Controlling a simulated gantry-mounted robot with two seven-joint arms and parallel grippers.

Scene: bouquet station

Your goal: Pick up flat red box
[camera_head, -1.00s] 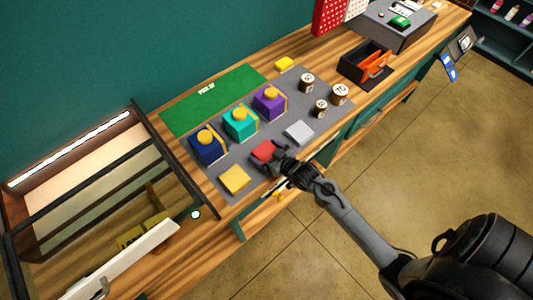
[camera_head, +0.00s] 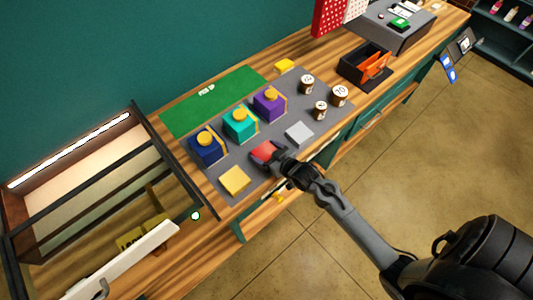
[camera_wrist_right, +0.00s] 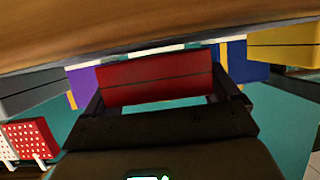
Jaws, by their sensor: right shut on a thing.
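The flat red box (camera_head: 263,150) is at the front of the grey mat (camera_head: 222,183), between a yellow flat box and a light grey flat box. My right gripper (camera_head: 272,157) comes in from the lower right and is shut on the red box. In the right wrist view the red box (camera_wrist_right: 155,78) sits between the two dark fingers (camera_wrist_right: 160,92). I cannot tell whether it is clear of the mat. My left gripper is not in view.
A yellow flat box (camera_head: 234,180) and a light grey flat box (camera_head: 299,133) lie either side. Blue (camera_head: 207,148), teal (camera_head: 240,125) and purple (camera_head: 269,104) gift boxes stand behind. Small labelled jars (camera_head: 320,110) stand to the right. A framed case (camera_head: 100,205) is at left.

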